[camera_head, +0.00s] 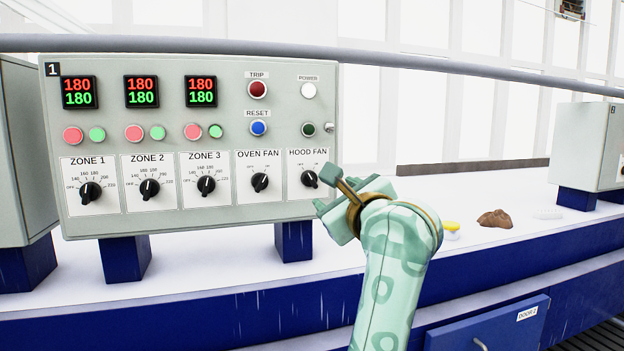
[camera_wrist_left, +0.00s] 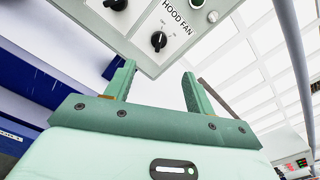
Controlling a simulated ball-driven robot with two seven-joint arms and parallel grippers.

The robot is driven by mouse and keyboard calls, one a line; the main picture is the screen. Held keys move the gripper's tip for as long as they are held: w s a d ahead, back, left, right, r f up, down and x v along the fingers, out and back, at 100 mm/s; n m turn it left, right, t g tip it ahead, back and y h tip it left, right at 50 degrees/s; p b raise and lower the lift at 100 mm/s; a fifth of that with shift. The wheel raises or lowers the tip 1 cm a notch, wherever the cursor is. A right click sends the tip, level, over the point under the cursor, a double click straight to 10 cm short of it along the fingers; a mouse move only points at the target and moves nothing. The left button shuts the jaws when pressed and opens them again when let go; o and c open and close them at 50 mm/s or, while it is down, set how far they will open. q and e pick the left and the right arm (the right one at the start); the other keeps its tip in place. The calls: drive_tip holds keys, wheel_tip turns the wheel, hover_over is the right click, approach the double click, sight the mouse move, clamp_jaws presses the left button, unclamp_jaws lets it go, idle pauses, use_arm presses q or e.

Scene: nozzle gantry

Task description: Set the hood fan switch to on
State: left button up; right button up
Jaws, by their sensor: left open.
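The hood fan switch is a black rotary knob (camera_head: 309,179) on a white plate labelled HOOD FAN, at the lower right of the grey control panel (camera_head: 230,215). It also shows in the left wrist view (camera_wrist_left: 158,41), beyond the fingertips. I cannot tell surely which mark its pointer faces. My left gripper (camera_head: 328,191) is just in front of the knob, slightly right of and below it in the head view. Its jaws are open and empty, with the knob apart from both fingers in the wrist view (camera_wrist_left: 157,75). My right gripper is not in view.
The similar oven fan knob (camera_head: 260,182) is close on the left. A power lamp (camera_head: 308,91) and a dark green button (camera_head: 308,129) are above. A yellow-topped item (camera_head: 452,228) and a brown lump (camera_head: 494,218) lie on the white surface at right. A grey rail (camera_head: 430,65) crosses behind.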

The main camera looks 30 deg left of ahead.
sight(312, 180)
use_arm(q)
drive_tip(key=p+x, duration=0.3)
drive_tip(key=x, duration=1.2)
drive_tip(key=shift+f, duration=0.1)
drive_tip(key=c, duration=1)
